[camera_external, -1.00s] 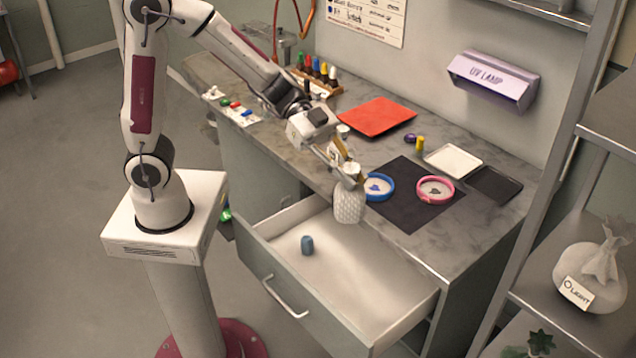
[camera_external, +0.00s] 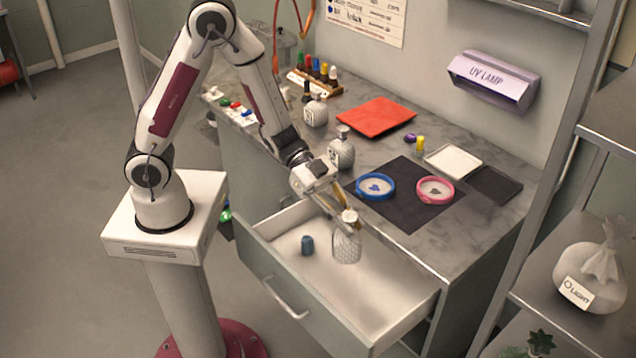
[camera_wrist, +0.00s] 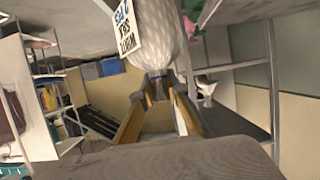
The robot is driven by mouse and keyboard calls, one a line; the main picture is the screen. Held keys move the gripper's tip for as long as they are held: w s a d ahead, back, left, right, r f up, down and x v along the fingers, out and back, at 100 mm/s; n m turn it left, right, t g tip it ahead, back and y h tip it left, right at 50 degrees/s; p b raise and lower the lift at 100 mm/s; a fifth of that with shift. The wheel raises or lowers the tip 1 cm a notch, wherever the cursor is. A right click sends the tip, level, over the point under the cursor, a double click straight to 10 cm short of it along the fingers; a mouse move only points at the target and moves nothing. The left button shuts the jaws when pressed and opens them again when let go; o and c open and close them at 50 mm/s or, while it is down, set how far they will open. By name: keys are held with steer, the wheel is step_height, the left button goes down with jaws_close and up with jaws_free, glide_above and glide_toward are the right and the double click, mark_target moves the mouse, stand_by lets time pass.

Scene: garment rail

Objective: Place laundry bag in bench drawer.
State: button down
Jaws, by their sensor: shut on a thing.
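My gripper (camera_external: 348,219) points down over the open bench drawer (camera_external: 385,287). It is shut on the neck of a white, quilted-looking laundry bag (camera_external: 346,246). The bag hangs upright within the drawer's outline; I cannot tell whether its bottom touches the drawer floor. In the wrist view the bag (camera_wrist: 155,42) bulges beyond my fingertips (camera_wrist: 163,88) and bears a white label with dark blue letters. The drawer is pulled well out and has a grey front with a bar handle.
A small blue item (camera_external: 307,245) lies in the drawer, left of the bag. The bench top holds blue (camera_external: 376,187) and pink (camera_external: 435,190) rings on a dark mat, bottles (camera_external: 341,153) and a red sheet (camera_external: 376,117). A tied sack (camera_external: 590,275) stands on the right shelf. The drawer's right part is clear.

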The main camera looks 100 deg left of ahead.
step_height(320, 180, down, 13)
stand_by(0.6)
steer(key=shift+f, duration=0.2)
steer(key=shift+f, duration=2.8)
steer(key=shift+f, duration=2.1)
steer(key=shift+f, duration=0.1)
steer(key=c, duration=2)
jaws_free()
